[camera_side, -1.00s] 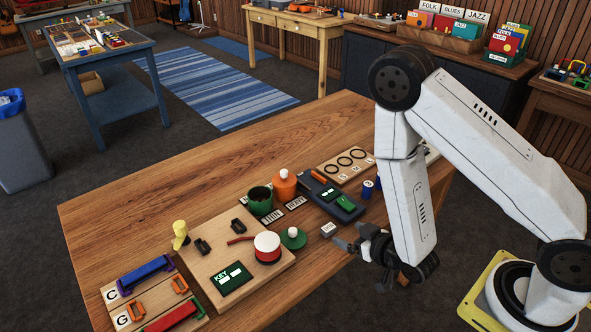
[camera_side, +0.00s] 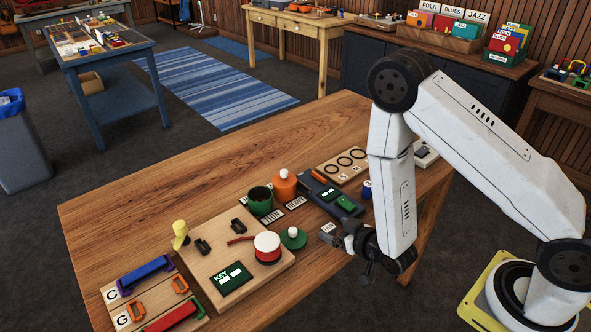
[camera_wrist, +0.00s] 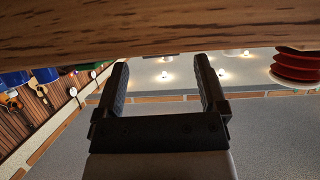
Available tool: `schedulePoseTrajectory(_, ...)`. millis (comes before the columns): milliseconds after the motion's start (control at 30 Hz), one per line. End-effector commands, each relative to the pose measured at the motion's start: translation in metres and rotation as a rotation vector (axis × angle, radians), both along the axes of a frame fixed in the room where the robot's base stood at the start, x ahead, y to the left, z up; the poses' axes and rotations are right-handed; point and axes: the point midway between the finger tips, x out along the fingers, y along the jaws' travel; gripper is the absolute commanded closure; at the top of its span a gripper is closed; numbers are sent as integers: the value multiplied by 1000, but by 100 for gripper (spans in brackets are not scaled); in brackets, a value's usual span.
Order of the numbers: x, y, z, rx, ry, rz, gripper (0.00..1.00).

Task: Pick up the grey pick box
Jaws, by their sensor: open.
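A small pale grey box (camera_side: 328,227) with a light top sits near the table's front edge in the side view, partly hidden by my gripper; it may be the grey pick box, but I cannot tell for sure. My gripper (camera_side: 343,239) is low at the table's front edge, just right of and in front of that box; contact cannot be told. In the wrist view my gripper (camera_wrist: 161,62) is open, with nothing between its fingers. The box cannot be made out in that view.
A wooden board (camera_side: 207,245) with a red-and-white drum-like object (camera_side: 267,248) stands left. A green lidded piece (camera_side: 293,238) is close to the box. A dark blue case (camera_side: 335,197) lies behind. The table's front left is crowded; its back left (camera_side: 170,190) is clear.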

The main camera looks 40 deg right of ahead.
Motion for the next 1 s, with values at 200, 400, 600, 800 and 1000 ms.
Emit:
schedulePoseTrajectory(200, 22, 0, -9, 0, -1, -1, 9)
schedulePoseTrajectory(400, 30, 0, -13, 1, 0, 0, 9)
schedulePoseTrajectory(600, 31, 0, -13, 0, 0, 0, 9)
schedulePoseTrajectory(800, 30, 0, -13, 0, 0, 0, 9)
schedulePoseTrajectory(1000, 30, 0, -13, 0, 0, 0, 47)
